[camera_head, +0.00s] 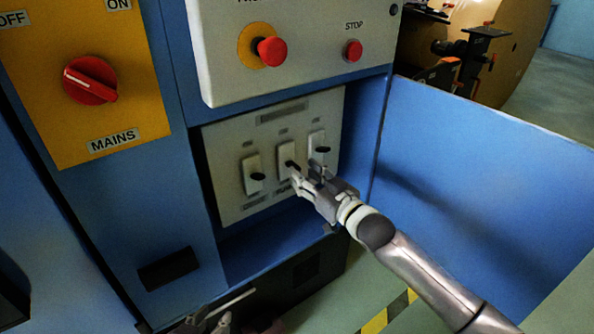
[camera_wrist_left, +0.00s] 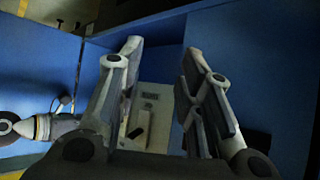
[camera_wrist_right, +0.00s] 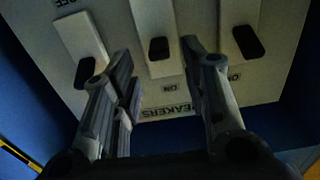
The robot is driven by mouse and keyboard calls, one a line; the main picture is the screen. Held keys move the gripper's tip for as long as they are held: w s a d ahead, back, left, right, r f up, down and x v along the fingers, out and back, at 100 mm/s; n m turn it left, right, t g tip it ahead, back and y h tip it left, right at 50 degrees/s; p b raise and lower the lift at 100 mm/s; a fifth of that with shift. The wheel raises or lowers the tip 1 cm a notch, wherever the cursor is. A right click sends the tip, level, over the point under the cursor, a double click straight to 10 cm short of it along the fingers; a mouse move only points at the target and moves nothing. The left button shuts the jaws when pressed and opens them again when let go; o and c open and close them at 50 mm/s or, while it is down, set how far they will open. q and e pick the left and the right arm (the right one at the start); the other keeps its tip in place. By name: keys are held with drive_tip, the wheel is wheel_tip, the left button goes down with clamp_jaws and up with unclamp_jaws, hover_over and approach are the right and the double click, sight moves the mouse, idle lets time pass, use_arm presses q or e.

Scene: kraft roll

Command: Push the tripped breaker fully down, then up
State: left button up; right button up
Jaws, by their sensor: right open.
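The breaker panel (camera_head: 236,211) holds three white breakers in a row with black levers: left (camera_head: 257,177), middle (camera_head: 290,164) and right (camera_head: 323,150). I cannot tell from lever position which one is tripped. My right gripper (camera_head: 303,178) is open in front of the middle breaker. In the right wrist view, which shows the panel upside down, the middle lever (camera_wrist_right: 159,48) appears between the fingertips; contact cannot be told. My left gripper (camera_head: 222,322) is low at the bottom edge of the head view. In the left wrist view its fingers (camera_wrist_left: 160,62) are apart and empty.
A control box above has a red emergency button (camera_head: 272,51) and a red stop button (camera_head: 353,51). A red MAINS knob (camera_head: 90,80) sits on a yellow plate at left. An open blue door (camera_head: 470,180) stands right of the panel, beside my right arm.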

sight(291, 163)
drive_tip(key=x, duration=0.3)
drive_tip(key=shift+b, duration=0.35)
use_arm(q)
drive_tip(key=shift+w+d+r+t+h, duration=0.15)
drive_tip(key=shift+w+d+r+t, duration=0.1)
drive_tip(key=shift+w+r+t, duration=0.4)
drive_tip(key=shift+w+d+r+t+h, duration=0.1)
drive_tip(key=shift+w+d+r+t, duration=0.3)
drive_tip(key=shift+r, duration=0.4)
drive_tip(key=shift+w+d+r+t+h, duration=0.15)
drive_tip(key=shift+w+r+t, duration=0.3)
drive_tip(key=shift+w+r, duration=0.25)
use_arm(e)
drive_tip(key=shift+w+a, duration=0.3)
drive_tip(key=shift+w, duration=0.2)
use_arm(q)
drive_tip(key=shift+s, duration=0.1)
use_arm(e)
clamp_jaws()
unclamp_jaws()
drive_tip(key=shift+s, duration=0.1)
